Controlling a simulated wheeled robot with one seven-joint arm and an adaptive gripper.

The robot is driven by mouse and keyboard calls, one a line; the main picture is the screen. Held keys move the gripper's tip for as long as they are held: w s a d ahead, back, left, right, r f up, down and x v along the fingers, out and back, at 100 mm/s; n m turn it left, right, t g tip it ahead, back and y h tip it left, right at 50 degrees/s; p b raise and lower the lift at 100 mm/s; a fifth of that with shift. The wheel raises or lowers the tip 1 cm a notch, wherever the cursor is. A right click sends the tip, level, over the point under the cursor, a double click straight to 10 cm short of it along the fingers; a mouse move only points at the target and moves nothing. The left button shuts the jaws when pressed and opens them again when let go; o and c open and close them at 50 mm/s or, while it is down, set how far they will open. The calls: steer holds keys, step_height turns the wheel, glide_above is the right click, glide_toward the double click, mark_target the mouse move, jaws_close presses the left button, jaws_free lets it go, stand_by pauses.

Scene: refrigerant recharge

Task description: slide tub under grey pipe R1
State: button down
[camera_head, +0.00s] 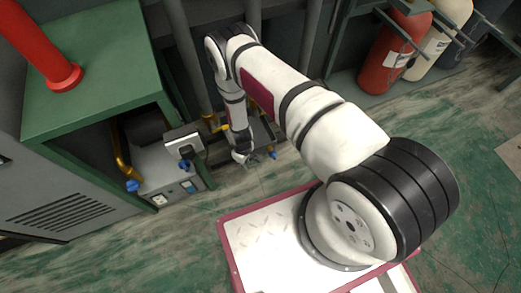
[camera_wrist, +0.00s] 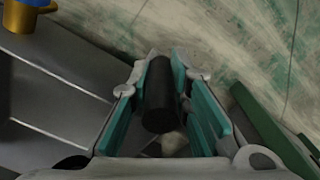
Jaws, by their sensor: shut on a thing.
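My gripper (camera_head: 243,156) reaches down behind my base, near the floor in front of the pipes. In the wrist view my gripper (camera_wrist: 164,75) has its teal-padded fingers closed around a black cylinder (camera_wrist: 158,95), perhaps a handle. Grey sheet-metal surfaces (camera_wrist: 60,75) lie to its left; I cannot tell whether they belong to the tub. In the head view a dark grey shape (camera_head: 265,131) is partly hidden beside the gripper. Several upright grey pipes, one of them left of my arm (camera_head: 188,55), stand at the back. No R1 label is legible.
A green-framed cabinet (camera_head: 95,75) with a red pipe (camera_head: 40,45) stands left. A grey unit (camera_head: 165,165) with blue-handled valves sits inside. A red cylinder (camera_head: 392,55) stands in a rack at upper right. A blue-and-gold fitting (camera_wrist: 30,12) is near the gripper. Floor right is clear.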

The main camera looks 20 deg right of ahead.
steer(key=shift+a, duration=2.6)
steer(key=c, duration=1.5)
jaws_free()
step_height(320, 180, up, 12)
